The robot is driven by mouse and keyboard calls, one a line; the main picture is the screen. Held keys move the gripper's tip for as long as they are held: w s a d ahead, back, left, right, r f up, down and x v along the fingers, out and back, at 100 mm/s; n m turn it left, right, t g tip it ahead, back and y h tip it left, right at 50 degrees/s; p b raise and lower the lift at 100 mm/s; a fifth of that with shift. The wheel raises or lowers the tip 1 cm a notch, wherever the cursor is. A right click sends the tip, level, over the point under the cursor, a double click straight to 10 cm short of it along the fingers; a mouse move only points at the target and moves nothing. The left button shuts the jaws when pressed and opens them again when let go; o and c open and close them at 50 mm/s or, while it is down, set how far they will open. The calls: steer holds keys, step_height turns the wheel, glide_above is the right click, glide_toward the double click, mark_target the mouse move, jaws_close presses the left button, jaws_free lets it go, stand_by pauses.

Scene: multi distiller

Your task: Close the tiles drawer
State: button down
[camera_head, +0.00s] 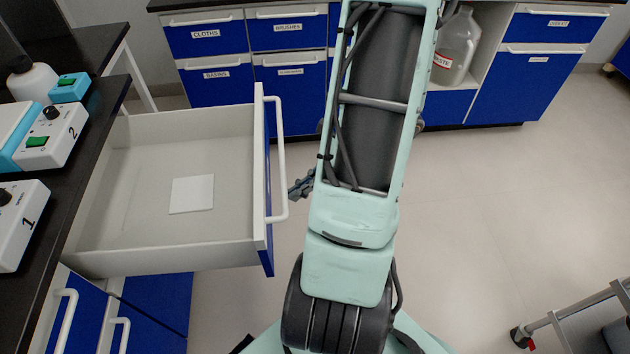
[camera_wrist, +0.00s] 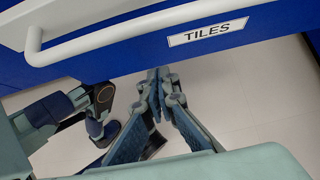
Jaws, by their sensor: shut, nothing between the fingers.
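The tiles drawer (camera_head: 150,245) stands pulled far out from the bench on the left in the head view. A single flat white tile (camera_head: 191,194) lies inside it. Its white bar handle (camera_head: 281,150) runs along the blue front. In the wrist view the blue drawer front (camera_wrist: 120,58) bears the label TILES (camera_wrist: 208,32), and the handle (camera_wrist: 130,27) crosses the top. My gripper (camera_head: 294,191) is just right of the handle, in front of the drawer, partly hidden by my arm. In the wrist view my gripper (camera_wrist: 158,75) is shut and empty, its fingertips pointing toward the lower edge of the drawer front; contact cannot be told.
The black bench top (camera_head: 65,170) on the left carries numbered white devices (camera_head: 52,138) and a white bottle (camera_head: 32,80). Blue cabinets (camera_head: 290,75) stand along the back. A grey cart (camera_head: 575,325) is at the lower right. The floor (camera_head: 480,220) on the right is clear.

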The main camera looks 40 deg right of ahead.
mark_target(269, 201)
steer(key=shift+w+a, duration=0.6)
steer(key=shift+a, duration=0.2)
steer(key=shift+w+a, duration=0.6)
steer(key=shift+a, duration=0.15)
